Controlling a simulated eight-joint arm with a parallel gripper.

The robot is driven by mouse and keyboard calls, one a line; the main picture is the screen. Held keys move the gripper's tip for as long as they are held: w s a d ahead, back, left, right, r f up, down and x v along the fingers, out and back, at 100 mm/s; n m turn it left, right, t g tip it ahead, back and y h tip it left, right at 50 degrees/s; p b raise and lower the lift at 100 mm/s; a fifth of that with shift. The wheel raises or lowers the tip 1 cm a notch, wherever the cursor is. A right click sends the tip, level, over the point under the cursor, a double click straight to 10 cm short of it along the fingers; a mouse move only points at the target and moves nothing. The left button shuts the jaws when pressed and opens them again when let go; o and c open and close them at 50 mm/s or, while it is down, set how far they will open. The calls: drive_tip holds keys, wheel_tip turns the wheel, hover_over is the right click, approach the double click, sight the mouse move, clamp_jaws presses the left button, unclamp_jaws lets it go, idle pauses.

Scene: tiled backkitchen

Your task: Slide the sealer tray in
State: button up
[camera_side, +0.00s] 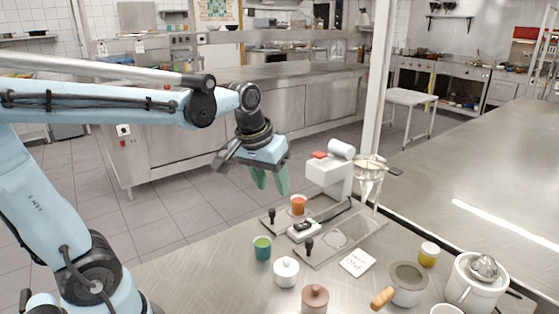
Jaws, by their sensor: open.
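The sealer (329,177) is a white machine with a red part and a pale roller on top, standing on the metal table. A flat metal tray (360,238) with a round opening and a black knob (309,246) extends from its base toward the front. A second black knob (272,215) stands at the left of the base. An orange cup (298,205) sits by the sealer's base.
A teal cup with green contents (262,248), a white lidded jar (286,273) and a brown-lidded jar (314,299) stand in front. A label card (357,263), a grey pot (407,283) and a white juicer (476,283) are to the right. A funnel (369,180) stands beside the sealer.

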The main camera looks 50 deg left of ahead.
sight(272, 210)
drive_tip(key=w+a+f+n+g, duration=0.2)
drive_tip(key=w+a+n+g, duration=0.3)
drive_tip(key=a, duration=0.3)
drive_tip(key=shift+t+h, duration=0.3)
drive_tip(key=shift+t, duration=0.3)
drive_tip(key=f, duration=1.1)
drive_tip(key=shift+w+a+f, duration=0.1)
drive_tip(key=shift+w+f, duration=0.25)
drive_tip(key=shift+w, duration=0.05)
drive_tip(key=shift+c, duration=0.3)
clamp_jaws()
